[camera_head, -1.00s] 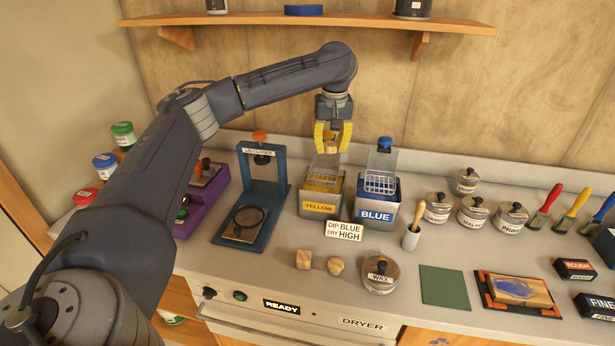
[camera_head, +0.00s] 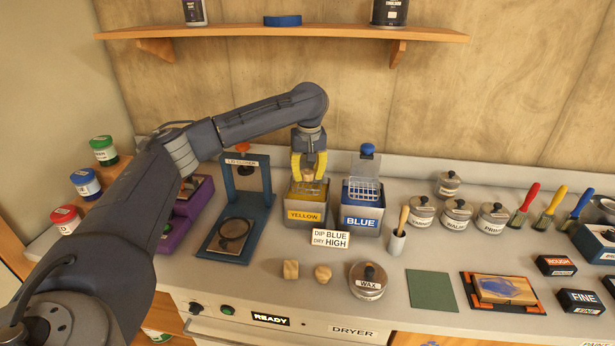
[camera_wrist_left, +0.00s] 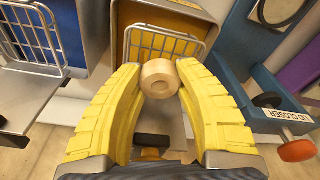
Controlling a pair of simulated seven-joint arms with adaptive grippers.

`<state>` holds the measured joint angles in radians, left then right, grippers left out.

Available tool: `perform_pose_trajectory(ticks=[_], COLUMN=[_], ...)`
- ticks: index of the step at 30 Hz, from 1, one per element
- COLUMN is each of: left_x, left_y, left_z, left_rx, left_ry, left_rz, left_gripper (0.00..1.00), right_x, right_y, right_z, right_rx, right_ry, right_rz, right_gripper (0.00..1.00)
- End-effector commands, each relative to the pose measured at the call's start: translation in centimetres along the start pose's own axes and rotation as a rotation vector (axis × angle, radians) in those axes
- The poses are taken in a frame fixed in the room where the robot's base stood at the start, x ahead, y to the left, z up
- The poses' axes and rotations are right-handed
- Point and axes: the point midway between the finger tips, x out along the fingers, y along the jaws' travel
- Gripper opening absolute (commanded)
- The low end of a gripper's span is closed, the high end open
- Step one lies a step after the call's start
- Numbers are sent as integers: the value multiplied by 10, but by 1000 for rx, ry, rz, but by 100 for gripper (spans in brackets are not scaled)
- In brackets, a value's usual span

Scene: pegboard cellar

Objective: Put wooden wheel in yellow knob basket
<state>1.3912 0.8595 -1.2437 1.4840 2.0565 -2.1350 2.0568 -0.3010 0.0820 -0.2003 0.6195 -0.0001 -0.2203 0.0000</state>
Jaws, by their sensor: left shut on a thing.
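My left gripper (camera_head: 309,175) has yellow fingers shut on the wooden wheel (camera_wrist_left: 159,78), a pale ring with a centre hole. The wheel is at the fingertips, just above the yellow tank (camera_head: 304,216), which is labelled YELLOW. In the left wrist view the wheel overlaps the near wire edge of the yellow tank's basket (camera_wrist_left: 180,45); I cannot tell whether they touch. The basket's yellow knob is not clearly seen. The blue tank (camera_head: 361,220) stands just right, its basket topped by a blue knob (camera_head: 367,150). My right gripper is out of view.
A blue lid-closer stand (camera_head: 262,195) is close on the left. A DIP BLUE, DRY HIGH sign (camera_head: 330,237) is in front, with a wooden cube (camera_head: 290,269), a rounded wooden piece (camera_head: 322,272) and a wax tin (camera_head: 368,281). A shelf (camera_head: 290,33) hangs above.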

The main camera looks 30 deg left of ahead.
Motion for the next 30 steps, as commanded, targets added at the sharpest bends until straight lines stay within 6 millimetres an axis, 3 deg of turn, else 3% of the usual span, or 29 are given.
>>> perform_pose_trajectory(ticks=[3, 29, 30], left_x=[10, 23, 23], left_y=[0, 0, 0], left_z=[2, 3, 3], left_rx=[-1, 0, 0], left_ry=[-1, 0, 0], left_rz=[1, 1, 1], left_gripper=[13, 13, 36], right_x=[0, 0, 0], right_y=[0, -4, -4], right_z=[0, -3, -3], right_rx=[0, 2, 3], right_ry=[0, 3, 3], right_rz=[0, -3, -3], right_gripper=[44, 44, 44])
